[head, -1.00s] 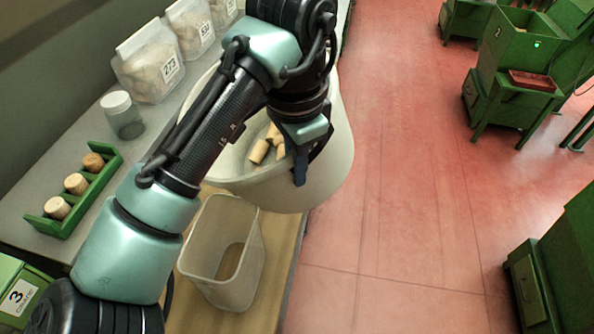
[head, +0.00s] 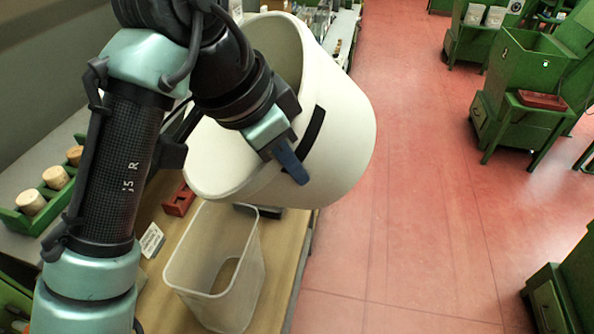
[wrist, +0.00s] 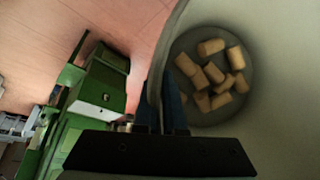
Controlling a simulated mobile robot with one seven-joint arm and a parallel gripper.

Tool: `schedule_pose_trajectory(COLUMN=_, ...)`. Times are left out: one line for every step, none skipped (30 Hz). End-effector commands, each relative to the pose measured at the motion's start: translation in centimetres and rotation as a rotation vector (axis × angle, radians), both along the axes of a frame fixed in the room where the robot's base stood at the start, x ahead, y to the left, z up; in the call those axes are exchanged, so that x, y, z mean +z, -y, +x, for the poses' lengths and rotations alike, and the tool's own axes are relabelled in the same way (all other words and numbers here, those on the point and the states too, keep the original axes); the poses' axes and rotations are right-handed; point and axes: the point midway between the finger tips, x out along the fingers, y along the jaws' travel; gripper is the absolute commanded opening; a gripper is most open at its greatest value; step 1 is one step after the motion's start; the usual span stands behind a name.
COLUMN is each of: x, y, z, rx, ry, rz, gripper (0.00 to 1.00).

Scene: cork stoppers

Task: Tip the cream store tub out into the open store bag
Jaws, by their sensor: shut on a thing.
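The cream store tub (head: 340,130) hangs in the air, tilted with its mouth towards the left. My gripper (head: 290,163) is shut on its wall at the rim. In the wrist view my gripper's fingers (wrist: 172,105) pinch the tub wall (wrist: 285,110), and several corks (wrist: 212,75) lie at the tub's bottom. The head view hides the corks. The open store bag (head: 217,265), a translucent open-topped container, stands upright on the wooden bench top below and left of the tub. Its visible bottom shows no corks.
A green rack (head: 40,215) with several cork stoppers is at the left. A red block (head: 180,199) and a white label card (head: 151,240) are near the bag. Green machines (head: 525,75) stand on the red floor at the right.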

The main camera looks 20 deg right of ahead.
Motion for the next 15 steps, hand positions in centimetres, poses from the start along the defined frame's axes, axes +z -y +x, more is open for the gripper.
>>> schedule_pose_trajectory(x=-0.7, y=-0.3, z=0.0, rx=0.002, ry=0.005, rz=-0.027, gripper=0.00)
schedule_pose_trajectory(x=-0.8, y=-0.4, z=0.0, rx=0.002, ry=0.007, rz=-0.042, gripper=0.00)
schedule_pose_trajectory(x=-0.9, y=-0.5, z=0.0, rx=0.003, ry=0.010, rz=-0.059, gripper=0.00)
schedule_pose_trajectory(x=-1.0, y=-0.6, z=0.0, rx=0.002, ry=0.011, rz=-0.074, gripper=0.00)
schedule_pose_trajectory(x=-1.1, y=-0.8, z=0.0, rx=0.002, ry=0.012, rz=-0.088, gripper=0.00)
schedule_pose_trajectory(x=-1.4, y=-0.9, z=0.0, rx=0.002, ry=0.012, rz=-0.108, gripper=0.00)
schedule_pose_trajectory(x=-1.5, y=-1.0, z=0.0, rx=0.003, ry=0.012, rz=-0.123, gripper=0.00)
schedule_pose_trajectory(x=-1.6, y=-1.1, z=0.0, rx=0.002, ry=0.013, rz=-0.138, gripper=0.00)
schedule_pose_trajectory(x=-1.8, y=-1.3, z=0.0, rx=0.002, ry=0.015, rz=-0.157, gripper=0.00)
schedule_pose_trajectory(x=-1.9, y=-1.4, z=0.0, rx=0.003, ry=0.017, rz=-0.170, gripper=0.00)
schedule_pose_trajectory(x=-2.0, y=-1.5, z=-0.1, rx=0.002, ry=0.019, rz=-0.184, gripper=0.00)
schedule_pose_trajectory(x=-2.2, y=-1.7, z=-0.1, rx=0.003, ry=0.020, rz=-0.204, gripper=0.00)
schedule_pose_trajectory(x=-2.3, y=-1.8, z=-0.1, rx=0.003, ry=0.020, rz=-0.219, gripper=0.00)
schedule_pose_trajectory(x=-2.5, y=-1.9, z=-0.1, rx=0.002, ry=0.021, rz=-0.235, gripper=0.00)
schedule_pose_trajectory(x=-2.7, y=-2.0, z=-0.1, rx=0.001, ry=0.021, rz=-0.254, gripper=0.00)
